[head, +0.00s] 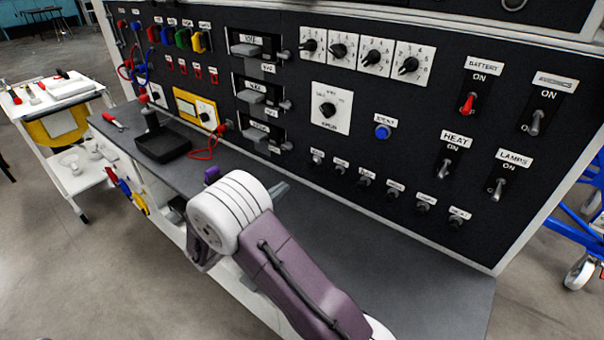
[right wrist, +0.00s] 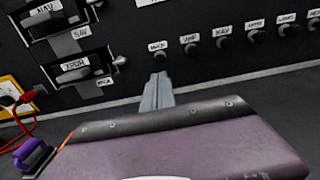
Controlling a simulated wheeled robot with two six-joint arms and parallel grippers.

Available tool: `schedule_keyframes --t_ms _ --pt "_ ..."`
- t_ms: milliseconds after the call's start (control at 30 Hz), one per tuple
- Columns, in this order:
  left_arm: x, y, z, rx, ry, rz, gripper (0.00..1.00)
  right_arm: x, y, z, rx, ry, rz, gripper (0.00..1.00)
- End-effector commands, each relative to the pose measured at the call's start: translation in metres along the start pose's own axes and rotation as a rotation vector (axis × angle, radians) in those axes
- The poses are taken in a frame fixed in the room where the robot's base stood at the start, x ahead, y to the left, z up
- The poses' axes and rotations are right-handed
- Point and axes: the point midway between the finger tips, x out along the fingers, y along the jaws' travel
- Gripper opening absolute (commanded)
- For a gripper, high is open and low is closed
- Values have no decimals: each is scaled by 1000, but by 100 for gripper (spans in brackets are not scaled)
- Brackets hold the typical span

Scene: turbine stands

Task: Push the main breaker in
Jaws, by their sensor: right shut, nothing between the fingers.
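The main breaker (head: 317,159) is the leftmost of a row of small round dark buttons low on the black panel. In the right wrist view, the main breaker (right wrist: 160,59) sits under a white label that reads MAIN, just beyond my fingertips. My right gripper (head: 279,190) is shut and empty, below and left of the breaker in the head view, mostly hidden behind my wrist. In the right wrist view my right gripper (right wrist: 157,82) points up at the breaker, with a small gap seeming to remain. I cannot tell how far the breaker stands out. My left gripper is not in view.
Other breakers (head: 393,186) continue to the right. Three grey drawer-like units (head: 250,96) stick out of the panel on the left. A black tray (head: 172,147), a red cable (head: 207,153) and a small purple handle (head: 211,175) are on the left. The grey shelf (head: 420,262) is clear on the right.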

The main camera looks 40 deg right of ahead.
Motion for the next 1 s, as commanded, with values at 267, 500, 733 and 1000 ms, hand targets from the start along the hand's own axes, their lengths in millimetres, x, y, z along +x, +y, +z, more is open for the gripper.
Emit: schedule_keyframes --t_ms 267,500,733,1000 --pt "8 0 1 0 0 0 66 61 -2 -2 0 0 -5 0" --pt "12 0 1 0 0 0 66 93 -1 -1 0 1 -2 0" --pt "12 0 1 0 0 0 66 100 0 0 0 1 0 0" --pt "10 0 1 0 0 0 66 104 0 0 -1 1 -2 0"
